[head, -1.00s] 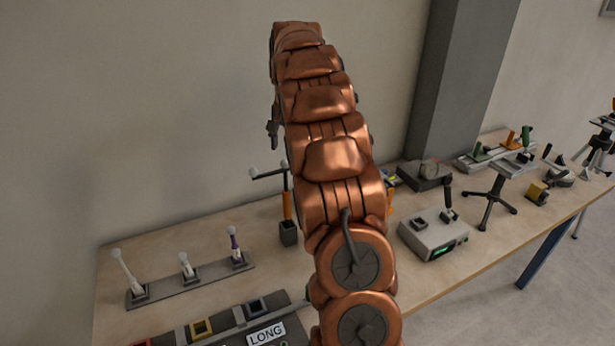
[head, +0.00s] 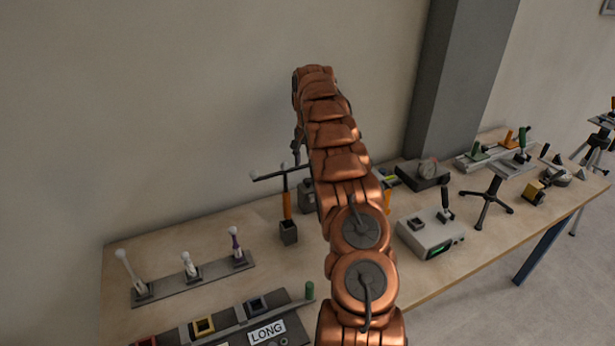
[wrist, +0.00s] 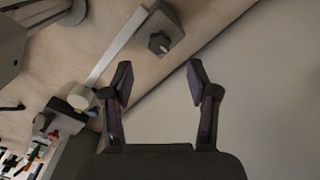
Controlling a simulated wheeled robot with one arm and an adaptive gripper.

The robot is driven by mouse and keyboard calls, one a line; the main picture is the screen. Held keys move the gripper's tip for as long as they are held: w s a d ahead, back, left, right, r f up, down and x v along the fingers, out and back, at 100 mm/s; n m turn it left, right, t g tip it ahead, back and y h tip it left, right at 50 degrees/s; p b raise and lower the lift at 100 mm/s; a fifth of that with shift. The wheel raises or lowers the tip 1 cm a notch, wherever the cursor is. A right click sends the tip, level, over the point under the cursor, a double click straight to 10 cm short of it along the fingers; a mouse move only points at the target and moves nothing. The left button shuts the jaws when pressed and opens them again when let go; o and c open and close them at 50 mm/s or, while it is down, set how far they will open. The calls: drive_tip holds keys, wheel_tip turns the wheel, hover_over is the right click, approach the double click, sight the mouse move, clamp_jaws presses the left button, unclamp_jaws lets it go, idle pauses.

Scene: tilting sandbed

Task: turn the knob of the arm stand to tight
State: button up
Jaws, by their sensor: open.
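In the wrist view a grey block carries a dark lobed knob (wrist: 159,42). A pale bar (wrist: 117,47) runs from the block down left to a pale round end; I take this as the arm stand, though its whole shape is not clear. My gripper (wrist: 160,80) is open and empty. The knob shows beyond and between its fingertips, apart from them. In the head view my arm hides the gripper. A grey block (head: 307,196) stands partly hidden beside my arm, and its knob cannot be made out there.
An orange post on a dark base (head: 288,231) with a crossbar stands left of my arm. A rail with several white-tipped levers (head: 192,279) lies further left. A grey box with a lever (head: 430,236) and a black-legged stand (head: 487,203) are to the right. The wall is close behind.

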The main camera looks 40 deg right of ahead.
sight(308, 180)
drive_tip(key=shift+f+p, duration=1.25)
drive_tip(key=shift+f, duration=2.1)
drive_tip(key=shift+c, duration=0.2)
clamp_jaws()
